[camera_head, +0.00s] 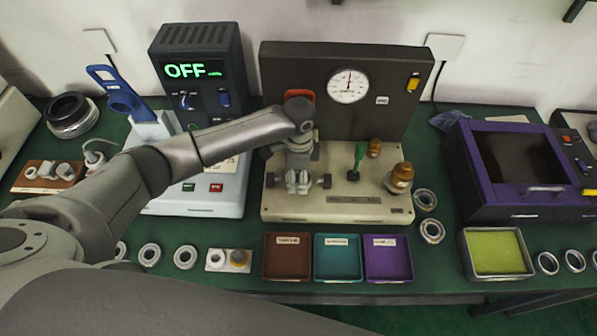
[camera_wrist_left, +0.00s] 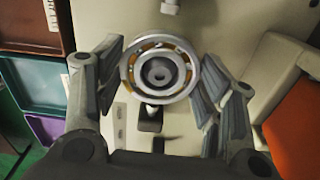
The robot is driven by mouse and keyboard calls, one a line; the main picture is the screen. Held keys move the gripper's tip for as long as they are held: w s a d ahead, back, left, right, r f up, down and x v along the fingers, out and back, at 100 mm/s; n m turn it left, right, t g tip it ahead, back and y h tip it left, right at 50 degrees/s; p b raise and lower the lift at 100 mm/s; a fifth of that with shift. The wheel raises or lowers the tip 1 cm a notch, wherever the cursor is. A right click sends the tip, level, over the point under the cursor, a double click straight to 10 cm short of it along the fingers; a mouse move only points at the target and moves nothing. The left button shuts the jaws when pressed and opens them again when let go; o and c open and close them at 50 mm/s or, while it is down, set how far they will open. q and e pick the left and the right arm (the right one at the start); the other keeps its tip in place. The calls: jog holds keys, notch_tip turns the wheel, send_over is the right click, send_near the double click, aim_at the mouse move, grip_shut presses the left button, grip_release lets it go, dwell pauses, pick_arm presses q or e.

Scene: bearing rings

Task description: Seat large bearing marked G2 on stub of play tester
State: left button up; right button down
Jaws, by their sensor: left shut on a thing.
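The play tester (camera_head: 275,207) has a cream base, a dark back panel and a round dial. My left gripper (camera_head: 298,182) is over the left part of its base. In the left wrist view, my left gripper (camera_wrist_left: 160,82) is shut on a large bearing (camera_wrist_left: 131,74), a steel ring with an orange-brown cage and balls. The round grey end of the stub (camera_wrist_left: 159,73) shows inside the bearing's bore. I cannot tell how far down the bearing is on it. No G2 mark is readable. In the head view the gripper hides bearing and stub. My right gripper is not in view.
Brown (camera_head: 287,274), teal (camera_head: 337,273) and purple (camera_head: 388,274) trays stand in front of the tester. Bearing rings (camera_head: 432,231) lie right of it. A green-lined tray (camera_head: 470,260) and purple machine (camera_head: 470,165) are farther right. A device reading OFF (camera_head: 200,60) stands left.

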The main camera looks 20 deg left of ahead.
pick_arm(q)
jog(key=shift+f, duration=0.3)
